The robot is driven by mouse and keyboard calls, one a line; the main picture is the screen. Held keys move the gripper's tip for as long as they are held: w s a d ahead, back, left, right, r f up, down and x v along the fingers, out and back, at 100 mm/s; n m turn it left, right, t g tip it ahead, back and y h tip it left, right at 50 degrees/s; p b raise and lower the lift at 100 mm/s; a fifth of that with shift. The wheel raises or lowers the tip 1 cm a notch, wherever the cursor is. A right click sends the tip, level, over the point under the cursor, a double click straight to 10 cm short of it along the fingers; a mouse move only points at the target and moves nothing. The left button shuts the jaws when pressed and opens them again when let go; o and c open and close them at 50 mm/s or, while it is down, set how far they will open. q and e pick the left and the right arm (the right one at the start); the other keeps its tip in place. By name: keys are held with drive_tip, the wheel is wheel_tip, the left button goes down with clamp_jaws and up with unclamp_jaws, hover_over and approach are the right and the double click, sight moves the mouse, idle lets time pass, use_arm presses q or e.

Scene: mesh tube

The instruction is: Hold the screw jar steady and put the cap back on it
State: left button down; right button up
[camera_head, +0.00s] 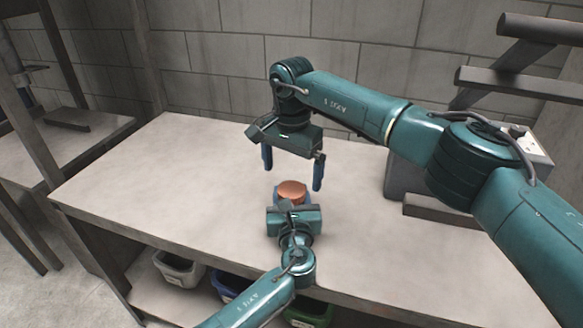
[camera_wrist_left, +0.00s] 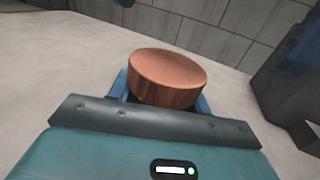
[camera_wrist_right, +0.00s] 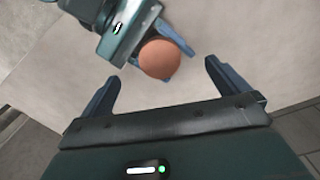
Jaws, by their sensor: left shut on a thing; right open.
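A round copper-coloured cap (camera_head: 292,188) shows at my left gripper (camera_head: 292,204), near the front middle of the table. In the left wrist view the cap (camera_wrist_left: 168,77) is broad and flat-topped, between the blue fingers. The jar body is mostly hidden under the cap and by the gripper, so I cannot tell how the cap sits on it. My left gripper is shut on the jar. My right gripper (camera_head: 293,176) is open and empty, above and behind the cap. In the right wrist view the cap (camera_wrist_right: 160,59) shows between the open fingertips, beyond them.
The pale table (camera_head: 150,170) is clear to the left. A grey box (camera_head: 405,175) stands at the right, with dark bars near it. Bins, one grey (camera_head: 178,268), sit on the shelf below. A block wall rises behind.

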wheel_tip(320, 180, up, 12)
idle(0.6)
use_arm(q)
drive_tip(key=c, duration=0.6)
unclamp_jaws()
drive_tip(key=s, duration=0.8)
drive_tip(key=s+d, duration=0.1)
drive_tip(key=s, duration=0.4)
drive_tip(key=shift+s+p, duration=0.1)
drive_tip(key=shift+p, duration=0.25)
use_arm(e)
drive_tip(key=shift+r, duration=0.35)
